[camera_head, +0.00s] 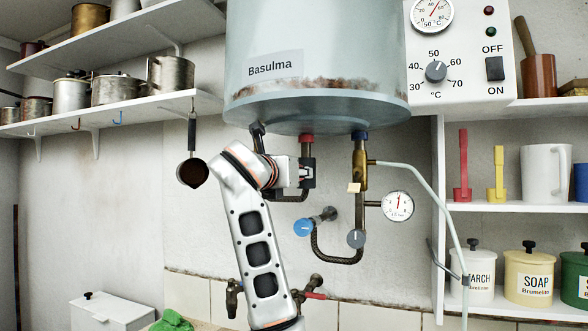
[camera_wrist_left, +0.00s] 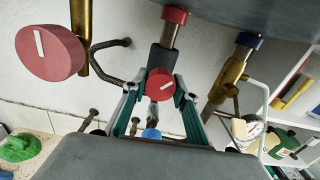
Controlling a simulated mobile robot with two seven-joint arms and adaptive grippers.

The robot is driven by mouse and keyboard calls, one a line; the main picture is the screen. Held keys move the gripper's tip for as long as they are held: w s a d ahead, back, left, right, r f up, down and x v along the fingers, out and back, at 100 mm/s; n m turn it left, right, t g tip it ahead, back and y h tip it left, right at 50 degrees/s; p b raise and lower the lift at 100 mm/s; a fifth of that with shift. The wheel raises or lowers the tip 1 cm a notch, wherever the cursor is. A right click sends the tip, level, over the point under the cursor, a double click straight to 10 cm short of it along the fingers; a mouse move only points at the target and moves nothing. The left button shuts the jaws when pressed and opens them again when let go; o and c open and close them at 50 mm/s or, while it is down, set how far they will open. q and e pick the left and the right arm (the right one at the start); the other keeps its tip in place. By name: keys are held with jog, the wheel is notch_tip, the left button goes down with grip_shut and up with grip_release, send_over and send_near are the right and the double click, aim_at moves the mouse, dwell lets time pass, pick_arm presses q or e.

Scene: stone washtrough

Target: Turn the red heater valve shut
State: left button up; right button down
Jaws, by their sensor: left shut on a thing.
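A red round knob (camera_wrist_left: 155,84) with a white line sits on the pipe below a red collar (camera_wrist_left: 175,14) in the left wrist view. The line lies slanted, nearer level than upright. My left gripper (camera_wrist_left: 158,92) has its two fingers on either side of this knob and is shut on it. In the head view my left gripper (camera_head: 305,173) reaches the pipe under the heater's red collar (camera_head: 306,137); the knob itself is hidden there. A larger-looking red knob (camera_wrist_left: 48,54) with a white line is nearer the camera at left, free of the fingers. My right gripper is in neither view.
The heater tank (camera_head: 315,75) hangs just above the gripper. To the right are a brass pipe (camera_head: 360,172) with a blue collar, a gauge (camera_head: 398,206) and a pale hose (camera_head: 430,205). A blue knob (camera_head: 303,228) and grey knob (camera_head: 356,238) sit below. A ladle (camera_head: 192,172) hangs at left.

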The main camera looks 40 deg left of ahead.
pick_arm(q)
jog(key=m, duration=0.2)
jog(key=m+p, duration=0.1)
jog(key=shift+s+a+r+m+p, duration=0.1)
jog(key=shift+r+m+p, duration=0.1)
jog(key=shift+m+p, duration=0.5)
jog(key=shift+m, duration=0.6)
jog(key=shift+m+p, duration=0.5)
jog(key=shift+m, duration=0.5)
jog(key=shift+f+m, duration=0.1)
jog(key=shift+m, duration=0.5)
jog(key=shift+p, duration=0.3)
jog(key=shift+m, duration=0.3)
jog(key=o, duration=1.1)
